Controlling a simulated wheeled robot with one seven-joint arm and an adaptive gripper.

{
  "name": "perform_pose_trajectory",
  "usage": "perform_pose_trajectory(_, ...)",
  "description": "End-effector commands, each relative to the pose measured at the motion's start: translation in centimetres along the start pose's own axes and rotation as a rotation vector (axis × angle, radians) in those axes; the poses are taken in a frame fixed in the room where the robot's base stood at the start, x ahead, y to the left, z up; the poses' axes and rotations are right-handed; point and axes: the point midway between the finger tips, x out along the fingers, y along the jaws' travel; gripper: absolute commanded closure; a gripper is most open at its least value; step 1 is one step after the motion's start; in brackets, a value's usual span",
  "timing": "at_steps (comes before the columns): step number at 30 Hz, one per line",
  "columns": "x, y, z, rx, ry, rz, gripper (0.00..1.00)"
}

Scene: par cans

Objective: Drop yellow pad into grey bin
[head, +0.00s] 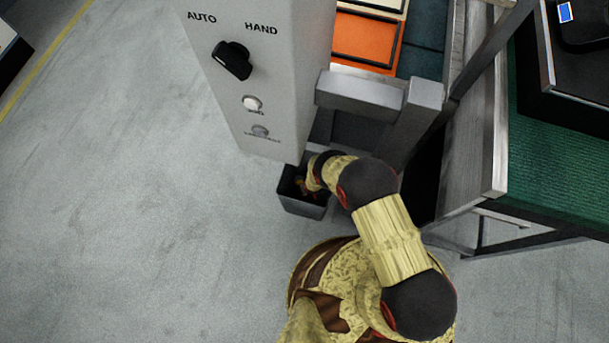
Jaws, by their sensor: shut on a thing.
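The small dark grey bin (302,207) stands on the floor at the foot of the tall grey cabinet, near the middle of the head view. My gripper (300,187) is at the bin's mouth, pointing down over its opening, partly hidden by my wrist. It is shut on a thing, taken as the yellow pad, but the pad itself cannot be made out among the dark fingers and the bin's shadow.
The grey cabinet (275,80) with an AUTO/HAND knob (232,60) rises behind the bin. An orange tray (365,40) lies beyond it. A green-topped bench (550,160) stands to the right. The floor (120,200) at left is clear.

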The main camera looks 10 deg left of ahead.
Motion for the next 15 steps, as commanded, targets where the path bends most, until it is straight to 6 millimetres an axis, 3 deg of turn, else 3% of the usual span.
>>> perform_pose_trajectory(15,0.70,0.03,0.01,0.000,0.002,0.000,0.79)
